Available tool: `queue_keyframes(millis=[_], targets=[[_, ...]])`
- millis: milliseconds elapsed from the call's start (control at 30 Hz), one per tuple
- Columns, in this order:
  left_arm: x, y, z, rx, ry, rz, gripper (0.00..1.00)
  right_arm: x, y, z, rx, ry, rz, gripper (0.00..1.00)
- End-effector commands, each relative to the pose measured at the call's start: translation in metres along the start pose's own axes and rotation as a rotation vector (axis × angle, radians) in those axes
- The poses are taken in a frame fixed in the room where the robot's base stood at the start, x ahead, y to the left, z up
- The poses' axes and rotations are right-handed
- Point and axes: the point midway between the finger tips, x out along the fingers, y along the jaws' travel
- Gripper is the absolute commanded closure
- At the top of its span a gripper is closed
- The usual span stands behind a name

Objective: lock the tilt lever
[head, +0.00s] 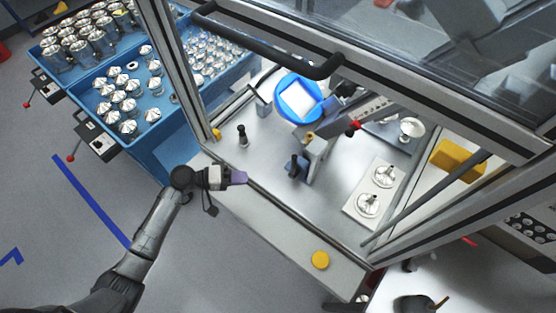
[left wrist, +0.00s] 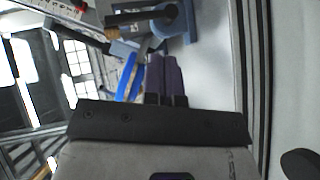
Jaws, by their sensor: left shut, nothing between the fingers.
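My left gripper (head: 238,177) is at the front edge of the machine's work table, its purple fingers pointing right. In the left wrist view its fingers (left wrist: 166,78) are together and empty. A lever with a red ball knob (head: 71,158) sticks out from the lower blue tray's cart, left of my arm. Another red-knobbed lever (head: 27,105) is on the cart behind it. A red knob (head: 355,126) also shows inside the machine. I cannot tell which one is the tilt lever. My right gripper is not seen.
A fixture (head: 297,165) and a dark upright peg (head: 242,136) stand on the table near my left gripper. A blue ring (head: 299,97) lies behind. A yellow button (head: 320,260) is on the front ledge. Frame posts border the opening. Blue trays (head: 165,140) of metal parts stand left.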

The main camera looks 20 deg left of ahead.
Motion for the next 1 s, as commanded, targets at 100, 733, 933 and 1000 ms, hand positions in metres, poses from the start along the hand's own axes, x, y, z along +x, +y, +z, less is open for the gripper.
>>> queue_keyframes(millis=[100, 733, 933, 1000], targets=[[-0.002, 0.006, -0.010, -0.098, 0.061, 0.100, 1.00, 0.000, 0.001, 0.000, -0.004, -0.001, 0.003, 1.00], [-0.007, 0.021, -0.032, -0.214, 0.184, 0.217, 1.00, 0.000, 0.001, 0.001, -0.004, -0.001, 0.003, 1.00], [-0.002, 0.023, -0.033, -0.214, 0.183, 0.217, 1.00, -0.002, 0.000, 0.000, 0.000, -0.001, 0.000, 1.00], [0.004, 0.025, -0.035, -0.214, 0.183, 0.218, 1.00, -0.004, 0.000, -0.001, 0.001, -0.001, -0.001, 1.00]])
